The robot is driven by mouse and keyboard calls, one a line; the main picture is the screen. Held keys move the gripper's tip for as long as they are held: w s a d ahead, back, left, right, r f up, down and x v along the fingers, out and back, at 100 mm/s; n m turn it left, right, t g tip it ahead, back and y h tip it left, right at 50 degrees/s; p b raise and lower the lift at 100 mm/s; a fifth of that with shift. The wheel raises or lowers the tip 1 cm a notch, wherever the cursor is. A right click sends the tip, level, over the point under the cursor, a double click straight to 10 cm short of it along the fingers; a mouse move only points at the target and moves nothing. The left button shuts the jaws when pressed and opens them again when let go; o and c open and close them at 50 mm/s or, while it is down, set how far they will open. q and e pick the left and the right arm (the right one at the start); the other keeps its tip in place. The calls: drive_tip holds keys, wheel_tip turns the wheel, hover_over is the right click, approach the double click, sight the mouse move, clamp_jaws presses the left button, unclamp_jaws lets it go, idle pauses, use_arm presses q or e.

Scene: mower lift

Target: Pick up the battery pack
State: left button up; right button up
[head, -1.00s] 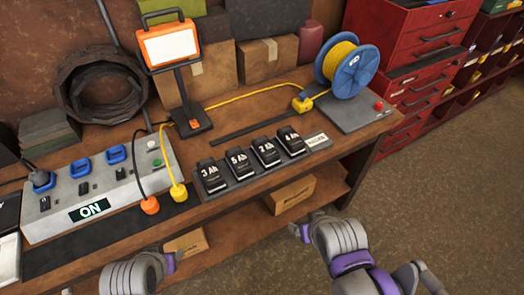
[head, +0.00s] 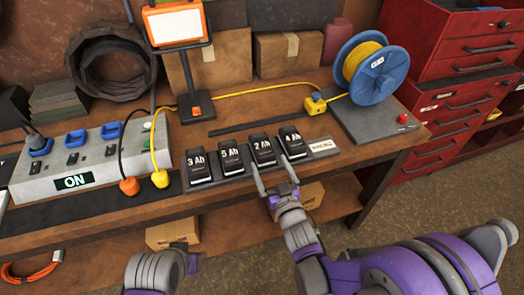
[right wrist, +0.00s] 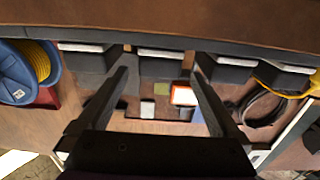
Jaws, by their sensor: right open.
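Several black battery packs stand in a row on a dark holder strip along the bench's front edge: 3 Ah (head: 199,167), 5 Ah (head: 231,160), 2 Ah (head: 262,150) and 4 Ah (head: 292,143). My right gripper (head: 270,164) is open at the front of the row, its fingers spread at either side of the 2 Ah pack's near end. In the right wrist view, that pack (right wrist: 160,66) shows between the open fingers (right wrist: 162,72), beyond their tips; contact cannot be told. My left gripper (head: 193,260) is low before the bench; its jaws are unclear.
A power strip (head: 30,188) with an ON display and orange and yellow plugs is left of the packs. A work lamp (head: 178,25) stands behind. A blue cable reel (head: 375,70) is at right. Cardboard boxes sit on the lower shelf.

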sight(262, 147)
drive_tip(key=x, duration=0.5)
drive_tip(key=p+x, duration=0.1)
drive_tip(key=x, duration=0.2)
drive_tip(key=shift+w+f, duration=0.25)
drive_tip(key=shift+f, duration=0.05)
drive_tip(key=shift+s, duration=0.1)
clamp_jaws()
